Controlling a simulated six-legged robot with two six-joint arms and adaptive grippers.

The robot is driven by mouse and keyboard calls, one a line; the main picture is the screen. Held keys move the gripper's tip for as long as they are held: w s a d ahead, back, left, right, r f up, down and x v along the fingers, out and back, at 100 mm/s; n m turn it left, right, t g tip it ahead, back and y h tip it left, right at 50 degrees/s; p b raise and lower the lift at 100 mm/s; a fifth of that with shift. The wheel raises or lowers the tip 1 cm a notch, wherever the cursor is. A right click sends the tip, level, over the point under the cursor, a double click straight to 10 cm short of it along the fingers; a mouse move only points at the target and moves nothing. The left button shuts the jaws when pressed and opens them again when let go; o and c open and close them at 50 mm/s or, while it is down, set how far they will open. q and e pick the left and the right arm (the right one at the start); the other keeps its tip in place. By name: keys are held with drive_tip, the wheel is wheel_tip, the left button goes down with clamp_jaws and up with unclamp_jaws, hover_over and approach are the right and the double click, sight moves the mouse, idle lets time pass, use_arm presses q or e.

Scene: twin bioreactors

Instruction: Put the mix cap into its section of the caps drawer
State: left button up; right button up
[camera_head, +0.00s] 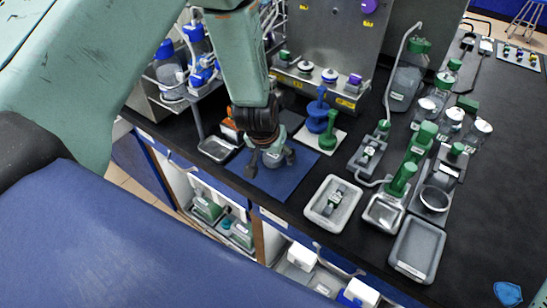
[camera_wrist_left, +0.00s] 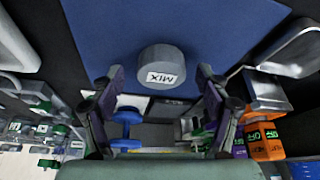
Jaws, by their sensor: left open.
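The mix cap (camera_wrist_left: 160,66) is a short grey cylinder with a white "MIX" label in the left wrist view. It rests on the blue mat (camera_wrist_left: 95,25). In the head view, my left gripper (camera_head: 271,163) points down over the same mat (camera_head: 268,187), near the bench's front edge. In the left wrist view, my open left gripper (camera_wrist_left: 153,82) has its fingers to either side of the cap, with gaps visible. In the head view the cap is hard to tell apart from the fingers. I cannot identify the caps drawer for sure. My right gripper is not in view.
Blue and green stands (camera_head: 318,112) are close to the right of the gripper. A small metal tray (camera_head: 217,149) is to its left. Grey trays (camera_head: 417,250) and glassware fill the right. Open compartments with bottles (camera_head: 208,209) and white boxes (camera_head: 301,255) lie below the bench edge.

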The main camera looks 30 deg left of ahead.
sight(272, 156)
use_arm(q)
drive_tip(key=shift+w+a+f, duration=0.1)
drive_tip(key=shift+w+a, duration=0.05)
drive_tip(key=c, duration=0.8)
drive_tip(key=shift+c, duration=1)
wheel_tip(272, 156, up, 7)
drive_tip(key=p, duration=0.2)
drive_tip(key=shift+p, duration=0.4)
drive_tip(key=shift+r+p, duration=4.15)
drive_tip(key=shift+r, duration=1.3)
